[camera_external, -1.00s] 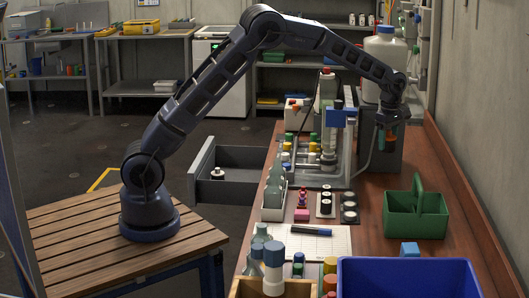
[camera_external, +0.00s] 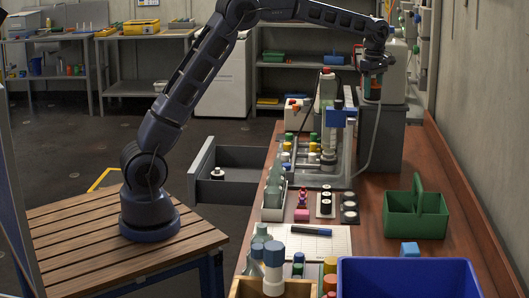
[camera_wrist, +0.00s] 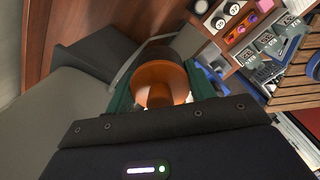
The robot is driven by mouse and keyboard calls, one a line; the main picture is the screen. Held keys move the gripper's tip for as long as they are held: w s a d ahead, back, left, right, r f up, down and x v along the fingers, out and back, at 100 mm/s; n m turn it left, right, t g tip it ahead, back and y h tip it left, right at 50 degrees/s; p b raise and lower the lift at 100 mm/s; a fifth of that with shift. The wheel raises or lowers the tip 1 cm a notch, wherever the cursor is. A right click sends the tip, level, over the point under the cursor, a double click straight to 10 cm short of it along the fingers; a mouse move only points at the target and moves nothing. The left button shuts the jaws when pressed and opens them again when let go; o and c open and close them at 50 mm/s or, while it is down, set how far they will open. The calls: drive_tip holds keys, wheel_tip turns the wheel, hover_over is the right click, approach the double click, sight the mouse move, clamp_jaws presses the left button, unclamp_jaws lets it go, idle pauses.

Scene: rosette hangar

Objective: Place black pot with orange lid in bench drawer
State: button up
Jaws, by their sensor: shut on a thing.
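My gripper (camera_external: 374,82) is raised high over the far right part of the bench, beside a white jug. It is shut on the black pot with orange lid (camera_external: 373,95), which is small and partly hidden in the external view. In the wrist view the orange lid (camera_wrist: 162,84) sits between the green fingers, with a dark part of the pot beyond it. The grey bench drawer (camera_external: 203,160) stands open on the left side of the bench. A small black-and-white item (camera_external: 217,173) is inside it, and the rest of its visible floor looks bare.
A grey block (camera_external: 384,138) stands below my gripper. A tall apparatus (camera_external: 335,120) with a hanging hose stands between it and the drawer. Bottles (camera_external: 273,188), a green caddy (camera_external: 416,215) and a blue bin (camera_external: 408,280) occupy the nearer bench.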

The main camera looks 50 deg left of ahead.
drive_tip(key=a+r+n, duration=0.1)
drive_tip(key=a+r, duration=0.5)
drive_tip(key=a, duration=0.3)
drive_tip(key=a+r+n, duration=0.1)
drive_tip(key=a+r, duration=0.5)
drive_tip(key=a, duration=0.3)
drive_tip(key=w+a+f+n, duration=0.1)
drive_tip(key=a+f+n, duration=0.1)
drive_tip(key=a+f, duration=0.5)
drive_tip(key=w+a+f+n, duration=0.2)
drive_tip(key=a+f, duration=0.1)
drive_tip(key=a, duration=0.8)
drive_tip(key=n, duration=0.9)
hover_over(229, 173)
wheel_tip(229, 173, down, 33)
wheel_tip(229, 173, down, 20)
drive_tip(key=shift+f, duration=0.1)
